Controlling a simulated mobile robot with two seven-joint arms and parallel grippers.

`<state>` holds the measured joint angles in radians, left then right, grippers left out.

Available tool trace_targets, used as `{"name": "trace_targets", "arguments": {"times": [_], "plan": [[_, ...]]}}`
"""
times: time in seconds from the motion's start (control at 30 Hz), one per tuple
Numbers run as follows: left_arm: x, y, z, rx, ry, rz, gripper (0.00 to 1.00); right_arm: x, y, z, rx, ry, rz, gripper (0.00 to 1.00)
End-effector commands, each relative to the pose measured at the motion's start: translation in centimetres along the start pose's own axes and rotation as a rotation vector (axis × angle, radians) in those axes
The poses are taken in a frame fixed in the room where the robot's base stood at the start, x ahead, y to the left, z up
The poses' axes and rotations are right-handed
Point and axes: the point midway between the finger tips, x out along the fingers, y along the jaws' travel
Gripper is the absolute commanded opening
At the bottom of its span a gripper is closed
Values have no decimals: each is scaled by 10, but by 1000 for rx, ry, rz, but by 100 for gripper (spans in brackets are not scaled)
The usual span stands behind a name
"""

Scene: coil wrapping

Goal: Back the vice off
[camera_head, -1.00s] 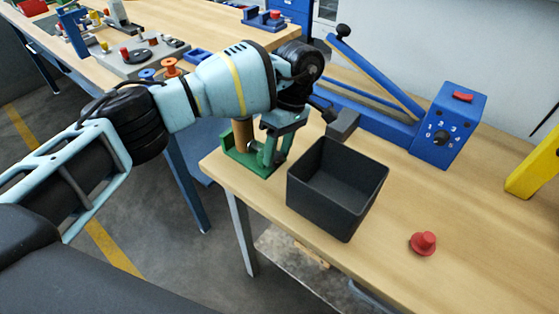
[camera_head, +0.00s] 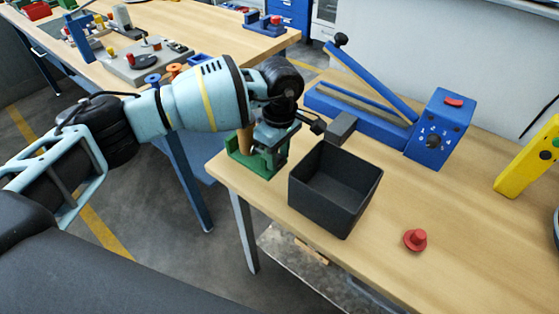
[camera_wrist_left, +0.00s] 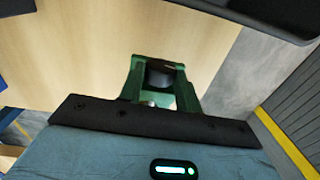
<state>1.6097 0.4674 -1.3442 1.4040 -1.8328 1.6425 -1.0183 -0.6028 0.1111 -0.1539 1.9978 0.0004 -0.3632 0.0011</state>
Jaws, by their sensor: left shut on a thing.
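The green vice (camera_head: 268,170) stands at the near left corner of the front bench. An upright brown cylinder (camera_head: 244,138) stands at it, partly behind my arm. My left gripper (camera_head: 268,140) is down at the vice and shut on part of it. Its fingertips and the exact part held are hidden by my wrist. In the left wrist view the green vice (camera_wrist_left: 137,82) shows past the dark edge of my gripper, with a dark round part between its two green sides. My right gripper is not in view.
A black open bin (camera_head: 325,205) stands just right of the vice. A grey block (camera_head: 341,127) on a dark rod lies behind it. A blue machine (camera_head: 432,140) with a lever stands further back. A red knob-shaped piece (camera_head: 415,240) lies on clear bench at right.

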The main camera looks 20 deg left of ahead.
Motion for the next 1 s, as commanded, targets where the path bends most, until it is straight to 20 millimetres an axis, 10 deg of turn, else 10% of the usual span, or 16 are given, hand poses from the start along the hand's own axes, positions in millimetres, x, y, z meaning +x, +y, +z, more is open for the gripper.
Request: {"name": "trace_targets", "arguments": {"times": [1.0], "plan": [[1,-8,-1,-2,2,339,19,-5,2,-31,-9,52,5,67]]}}
